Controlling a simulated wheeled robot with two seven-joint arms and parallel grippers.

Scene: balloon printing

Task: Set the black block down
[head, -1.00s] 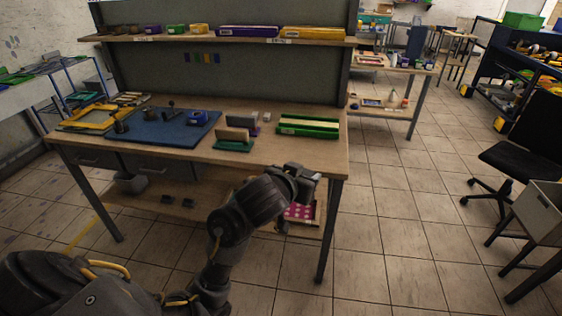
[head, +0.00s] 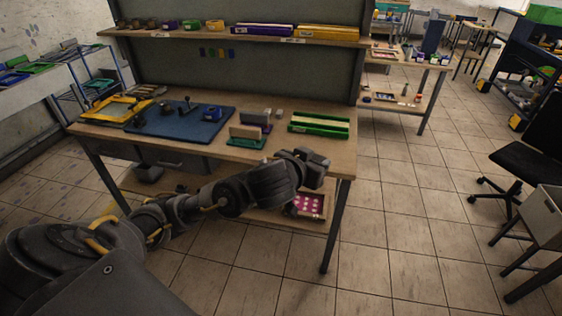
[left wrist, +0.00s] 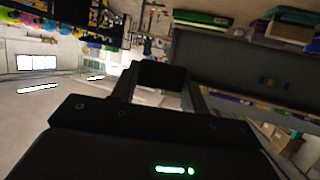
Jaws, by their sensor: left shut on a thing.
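My left gripper (head: 316,160) reaches in over the right front part of the workbench (head: 330,165) in the head view. In the left wrist view, my left gripper (left wrist: 158,90) is shut on the black block (left wrist: 160,76), a dark box held between its two fingers. In the head view I cannot clearly tell the block from the dark gripper. The gripper appears above the bench top, near its right front corner; contact with the top cannot be told. My right gripper is not in view.
Behind the gripper lie a green tray (head: 318,123) and a teal-based holder (head: 246,142). A blue mat (head: 180,122) with tools lies to the left. A shelf (head: 220,35) with boxes runs above. A pink-dotted box (head: 308,204) sits on the lower shelf. The bench's right front is mostly bare.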

